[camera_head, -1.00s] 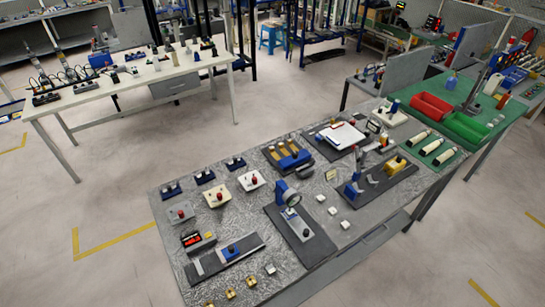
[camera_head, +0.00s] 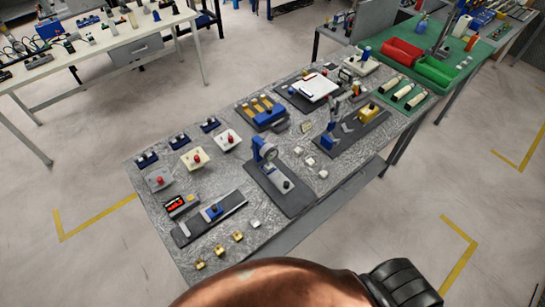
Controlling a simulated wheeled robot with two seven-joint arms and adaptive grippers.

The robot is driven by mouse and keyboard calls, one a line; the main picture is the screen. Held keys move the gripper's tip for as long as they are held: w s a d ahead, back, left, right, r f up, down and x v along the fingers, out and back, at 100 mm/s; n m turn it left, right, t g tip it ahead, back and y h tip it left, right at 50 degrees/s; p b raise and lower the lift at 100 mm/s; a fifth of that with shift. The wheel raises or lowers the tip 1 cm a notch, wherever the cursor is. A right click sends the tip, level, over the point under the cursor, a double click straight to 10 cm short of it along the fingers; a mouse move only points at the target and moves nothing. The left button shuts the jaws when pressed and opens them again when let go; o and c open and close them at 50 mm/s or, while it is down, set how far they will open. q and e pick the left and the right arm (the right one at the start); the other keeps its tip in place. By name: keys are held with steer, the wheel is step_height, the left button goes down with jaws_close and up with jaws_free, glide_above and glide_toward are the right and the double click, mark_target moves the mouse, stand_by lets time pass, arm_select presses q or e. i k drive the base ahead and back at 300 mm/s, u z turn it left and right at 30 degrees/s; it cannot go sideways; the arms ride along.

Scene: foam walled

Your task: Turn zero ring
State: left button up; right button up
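A dial gauge with a round face (camera_head: 264,150) sits on a blue stand on a dark base plate (camera_head: 298,200), near the middle of the grey speckled bench. The dial looks like the part that carries a ring, but the ring itself is too small to make out. A silver block with a dark knob (camera_head: 283,184) lies on the same plate in front of the stand. Neither of my grippers is in view. A copper-coloured arm part of mine with a black ribbed end shows at the bottom edge, apart from the gauge in the picture.
Small boxes with red buttons (camera_head: 194,159) stand left of the gauge. A red-display device (camera_head: 181,205) and a dark rail with a blue slider (camera_head: 212,212) lie front left. White cubes (camera_head: 310,161) sit to the right. A green-topped bench (camera_head: 455,72) stands beyond; floor right is clear.

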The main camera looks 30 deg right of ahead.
mark_target(274, 151)
steer(key=z, duration=0.7)
steer(key=k, duration=0.95)
steer(key=z, duration=1.05)
steer(key=k, duration=0.2)
steer(key=u, duration=0.55)
steer(key=i, duration=0.7)
steer(key=z, duration=0.1)
